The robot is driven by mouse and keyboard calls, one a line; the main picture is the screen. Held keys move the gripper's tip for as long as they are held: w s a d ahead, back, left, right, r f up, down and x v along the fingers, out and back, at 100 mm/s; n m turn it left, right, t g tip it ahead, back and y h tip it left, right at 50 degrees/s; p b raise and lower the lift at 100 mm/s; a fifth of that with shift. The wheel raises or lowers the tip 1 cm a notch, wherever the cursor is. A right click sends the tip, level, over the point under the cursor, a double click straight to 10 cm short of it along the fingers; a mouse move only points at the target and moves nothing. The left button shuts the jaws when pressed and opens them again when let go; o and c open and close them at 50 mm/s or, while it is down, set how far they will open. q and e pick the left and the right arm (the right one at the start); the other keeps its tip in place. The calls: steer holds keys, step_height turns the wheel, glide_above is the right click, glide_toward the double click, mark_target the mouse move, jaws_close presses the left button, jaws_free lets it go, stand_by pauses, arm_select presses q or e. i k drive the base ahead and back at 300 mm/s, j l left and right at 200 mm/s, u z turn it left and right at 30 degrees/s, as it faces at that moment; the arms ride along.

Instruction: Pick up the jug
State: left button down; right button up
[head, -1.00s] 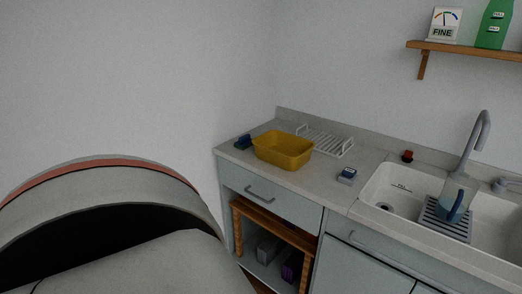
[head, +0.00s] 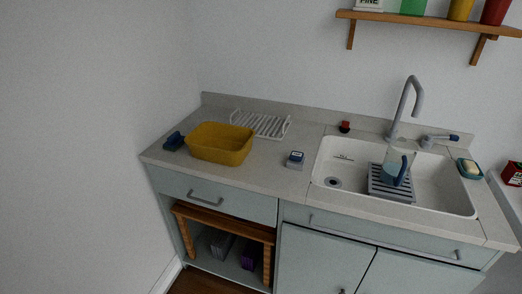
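A clear jug (head: 391,168) with a blue handle and what looks like bluish water inside stands in the white sink (head: 442,190). It rests on a grey slatted rack (head: 386,193), below the tap. The blue handle faces the front right. Neither of my grippers shows in the head view.
A yellow basin (head: 221,144) and a white dish rack (head: 262,124) stand on the counter left of the sink. A small blue and white item (head: 295,160) lies near the sink's left edge. The tap (head: 411,100) arches behind the jug. A soap dish (head: 469,168) sits at the right.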

mark_target(400, 154)
steer(key=i+j+u, duration=0.15)
steer(key=u, duration=0.2)
steer(key=l+z, duration=0.15)
steer(key=z, duration=0.3)
steer(key=l+z, duration=0.1)
steer(key=z, duration=0.4)
steer(key=k+j+z, duration=0.1)
steer(key=j+z, duration=0.15)
steer(key=z, duration=0.15)
steer(key=i+l+u, duration=0.25)
steer(key=l, duration=0.25)
steer(key=l+u, duration=0.25)
steer(key=l, duration=0.25)
